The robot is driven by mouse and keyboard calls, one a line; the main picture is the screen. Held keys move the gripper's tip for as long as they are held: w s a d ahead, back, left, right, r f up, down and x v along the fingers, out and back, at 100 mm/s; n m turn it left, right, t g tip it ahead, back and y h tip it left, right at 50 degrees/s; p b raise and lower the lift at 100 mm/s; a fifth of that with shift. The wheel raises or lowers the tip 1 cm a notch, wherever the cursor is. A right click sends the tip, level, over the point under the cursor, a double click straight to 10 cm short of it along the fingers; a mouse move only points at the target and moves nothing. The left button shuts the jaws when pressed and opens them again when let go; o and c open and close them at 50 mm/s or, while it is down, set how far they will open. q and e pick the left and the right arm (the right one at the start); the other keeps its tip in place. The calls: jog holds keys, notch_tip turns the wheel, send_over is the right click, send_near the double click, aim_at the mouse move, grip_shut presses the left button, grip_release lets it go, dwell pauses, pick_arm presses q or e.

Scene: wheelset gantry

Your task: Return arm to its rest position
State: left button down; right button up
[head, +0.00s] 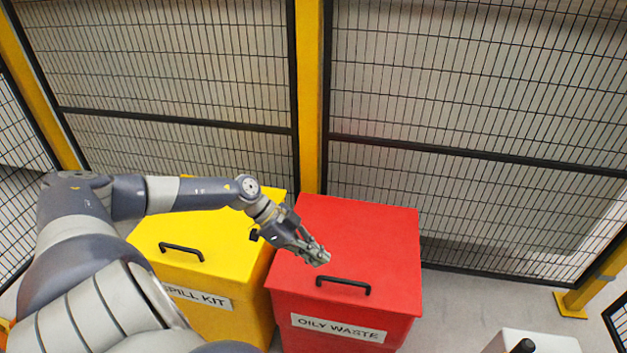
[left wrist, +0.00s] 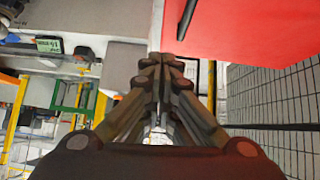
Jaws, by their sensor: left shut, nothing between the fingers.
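My left arm comes in from the left in the head view and reaches over the yellow spill kit bin (head: 222,232). My left gripper (head: 322,259) is shut and empty. In the head view it appears in front of the red oily waste bin (head: 381,238), close to the black lid handle (head: 343,284). I cannot tell how far above the lid it is. In the left wrist view the gripper's fingertips (left wrist: 160,62) meet, and the red bin (left wrist: 245,25) shows beyond them at the upper right. My right gripper is not in view.
A black mesh fence (head: 470,90) with yellow posts (head: 309,100) stands behind both bins. Bare grey floor (head: 485,300) lies right of the red bin. A white object (head: 540,341) with a black knob shows at the bottom right.

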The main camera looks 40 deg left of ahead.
pick_arm(q)
jog(key=shift+s+a+r, duration=0.2)
jog(key=shift+a+r, duration=0.05)
jog(key=shift+r, duration=0.1)
